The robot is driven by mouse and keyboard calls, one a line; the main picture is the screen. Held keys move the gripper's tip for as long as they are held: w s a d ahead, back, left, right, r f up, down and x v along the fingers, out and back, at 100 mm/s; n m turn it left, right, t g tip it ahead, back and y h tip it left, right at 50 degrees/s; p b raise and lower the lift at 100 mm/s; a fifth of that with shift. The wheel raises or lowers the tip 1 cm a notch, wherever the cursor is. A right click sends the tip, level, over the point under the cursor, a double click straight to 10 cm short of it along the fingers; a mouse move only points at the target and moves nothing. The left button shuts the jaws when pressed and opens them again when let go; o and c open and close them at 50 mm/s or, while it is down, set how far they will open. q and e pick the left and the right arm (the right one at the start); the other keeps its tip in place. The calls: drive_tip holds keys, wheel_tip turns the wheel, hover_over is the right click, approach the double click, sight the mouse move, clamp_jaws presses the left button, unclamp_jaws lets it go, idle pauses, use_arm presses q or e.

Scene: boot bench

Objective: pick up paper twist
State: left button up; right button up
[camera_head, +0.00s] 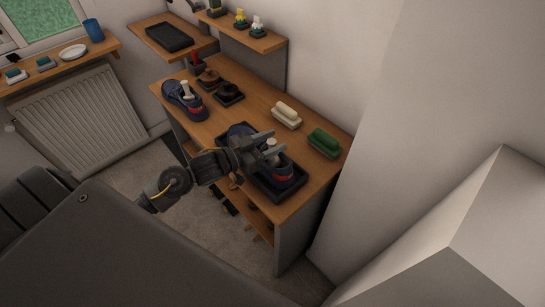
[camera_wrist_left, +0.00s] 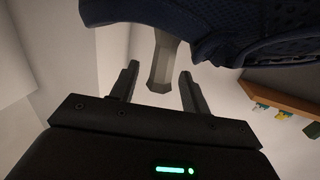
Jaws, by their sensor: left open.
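A pale paper twist (camera_head: 271,157) stands up out of a navy shoe (camera_head: 283,176) with a red patch, on a dark tray (camera_head: 274,196) at the front of the wooden bench. My left gripper (camera_head: 273,143) is open at the twist. In the left wrist view the twist (camera_wrist_left: 161,62) shows as a grey faceted piece between and beyond the two open fingers (camera_wrist_left: 158,80), with the navy shoe (camera_wrist_left: 235,25) above it in the picture. I cannot tell whether the fingers touch it. My right gripper is not in view.
Another navy shoe (camera_head: 183,98) with a pale piece in it stands at the bench's far left. Dark round items (camera_head: 229,91) stand beside it. A cream brush (camera_head: 286,115) and a green brush (camera_head: 324,142) lie along the wall side. A shelf (camera_head: 262,40) overhangs the back.

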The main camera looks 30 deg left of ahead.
use_arm(q)
drive_tip(key=shift+c, duration=0.2)
clamp_jaws()
idle(0.5)
